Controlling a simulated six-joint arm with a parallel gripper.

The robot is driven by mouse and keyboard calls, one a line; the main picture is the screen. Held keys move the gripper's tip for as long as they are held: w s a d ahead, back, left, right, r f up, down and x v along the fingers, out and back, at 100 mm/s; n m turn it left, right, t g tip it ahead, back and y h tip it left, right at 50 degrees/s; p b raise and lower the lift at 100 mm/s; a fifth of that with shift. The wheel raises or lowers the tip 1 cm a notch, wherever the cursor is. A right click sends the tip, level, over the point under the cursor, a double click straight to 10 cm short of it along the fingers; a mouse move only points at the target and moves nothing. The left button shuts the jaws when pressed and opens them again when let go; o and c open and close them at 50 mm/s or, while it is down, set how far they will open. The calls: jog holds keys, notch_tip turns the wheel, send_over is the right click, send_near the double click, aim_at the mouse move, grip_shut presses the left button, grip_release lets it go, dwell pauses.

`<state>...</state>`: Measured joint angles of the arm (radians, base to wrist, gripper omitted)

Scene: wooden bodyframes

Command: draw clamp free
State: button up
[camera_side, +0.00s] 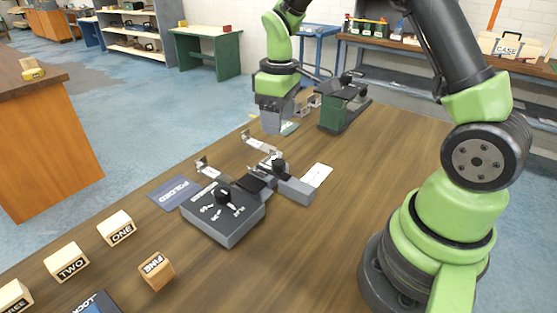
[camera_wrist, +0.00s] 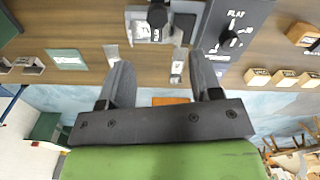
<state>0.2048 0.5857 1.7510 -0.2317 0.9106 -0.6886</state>
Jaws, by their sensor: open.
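A grey metal fixture with a black knob and upright metal end tabs, which looks like the clamp (camera_side: 295,189), sits mid-table in the side view. In the wrist view its black knob (camera_wrist: 157,16) is at the top, with a metal tab (camera_wrist: 177,66) below it. My gripper (camera_side: 271,130) is above the table, behind the fixture and apart from it. In the wrist view my gripper (camera_wrist: 163,72) is open, its two dark fingers wide apart with nothing held between them. I cannot tell whether the clamp is tight or loose.
A grey dial box (camera_side: 224,226) stands left of the fixture, beside a dark blue card (camera_side: 174,193). A green stand (camera_side: 338,116) is behind, to the right. Wooden blocks, including ONE (camera_side: 115,229) and PINE (camera_side: 156,270), lie front left. Bare table (camera_side: 330,225) lies right of the fixture.

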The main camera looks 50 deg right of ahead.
aim_at(278, 162)
jog(key=shift+w+d+f, duration=0.1)
jog(key=shift+d+f, duration=0.1)
jog(key=shift+f, duration=0.65)
notch_tip(278, 162, down, 9)
jog(key=shift+f, duration=0.2)
grip_shut()
jog(key=shift+s, duration=4.05)
